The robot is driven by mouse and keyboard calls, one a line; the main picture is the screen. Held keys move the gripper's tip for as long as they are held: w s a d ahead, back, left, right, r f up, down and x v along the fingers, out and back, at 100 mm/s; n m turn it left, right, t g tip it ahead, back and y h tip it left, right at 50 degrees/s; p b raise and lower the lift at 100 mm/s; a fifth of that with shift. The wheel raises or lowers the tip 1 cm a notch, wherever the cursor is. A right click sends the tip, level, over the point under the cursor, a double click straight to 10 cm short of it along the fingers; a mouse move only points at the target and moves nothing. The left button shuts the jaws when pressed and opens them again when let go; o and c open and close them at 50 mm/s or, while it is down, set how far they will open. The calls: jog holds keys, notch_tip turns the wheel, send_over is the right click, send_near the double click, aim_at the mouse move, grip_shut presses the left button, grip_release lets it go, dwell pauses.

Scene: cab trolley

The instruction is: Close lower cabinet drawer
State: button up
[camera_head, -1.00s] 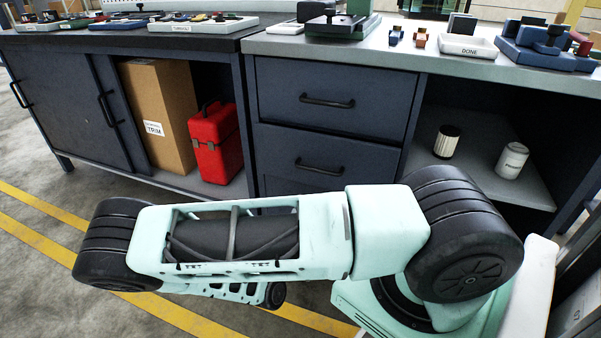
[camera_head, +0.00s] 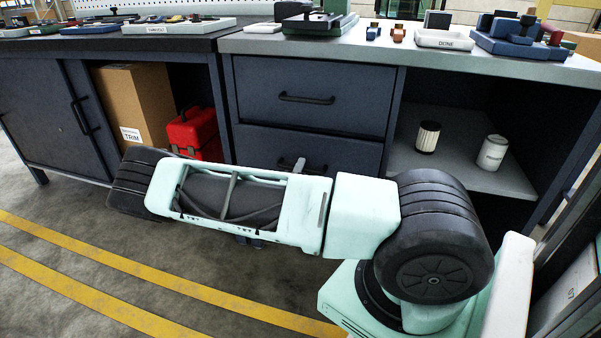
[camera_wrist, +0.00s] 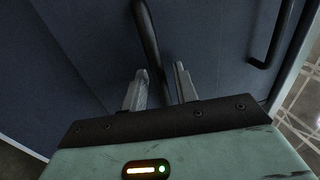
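The lower drawer (camera_head: 352,153) is a dark blue-grey front below the upper drawer (camera_head: 262,82). I cannot tell how far out it stands, and my arm covers its lower part. Its black bar handle (camera_head: 318,169) is partly hidden by my arm and gripper. A little of my gripper (camera_head: 298,165) shows at that handle. In the wrist view, a black bar handle (camera_wrist: 147,30) runs down between the two grey fingers of my gripper (camera_wrist: 160,80). The fingers stand apart on either side of the bar, and I see a gap at the right finger.
A second black handle (camera_wrist: 278,40) is at the right in the wrist view. Left of the drawers, an open bay holds a cardboard box (camera_head: 140,100) and a red toolbox (camera_head: 196,132). Right of them, a shelf (camera_head: 465,172) bears two cylinders. Floor is clear in front.

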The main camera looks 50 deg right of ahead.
jog(key=shift+w+d, duration=0.1)
jog(key=shift+d, duration=0.15)
grip_shut()
jog(key=shift+f+p+x, duration=0.15)
jog(key=shift+p+x, duration=0.3)
jog(key=shift+x, duration=0.6)
jog(key=shift+f+p+x, duration=0.15)
jog(key=shift+p+x, duration=0.3)
jog(key=shift+x, duration=0.65)
grip_release()
jog(key=shift+d, duration=0.1)
jog(key=p+v, duration=0.2)
jog(key=v, duration=1.5)
jog(key=shift+a+p, duration=0.25)
jog(key=shift+p, duration=0.1)
